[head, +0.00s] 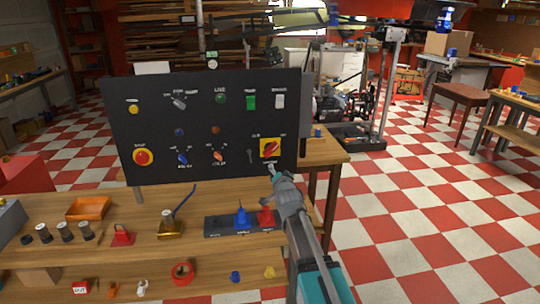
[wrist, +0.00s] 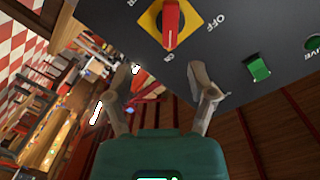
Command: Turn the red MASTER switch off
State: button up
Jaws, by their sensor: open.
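The red MASTER switch is a rotary knob (head: 270,148) on a yellow square plate at the lower right of the black panel. In the wrist view the red knob (wrist: 171,20) is at the top, its white-marked end toward the ON label; the OFF label is to its right. My gripper (head: 274,170) is just below the switch in the head view. In the wrist view my gripper (wrist: 164,76) is open and empty, its two fingers spread apart below the knob. No contact with the knob shows.
The black panel (head: 215,120) also carries a red button (head: 143,157), a green rocker (head: 251,101) and a green lamp (head: 221,97). A key (head: 250,156) is just left of the switch.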

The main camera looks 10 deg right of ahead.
aim_at(271, 151)
jog(key=shift+w+r+t, duration=0.35)
jog(key=shift+r+t, duration=0.05)
jog(key=shift+r, duration=0.1)
jog(key=shift+w, duration=0.1)
jog(key=w, duration=1.3)
jog(key=shift+w, duration=0.3)
grip_shut()
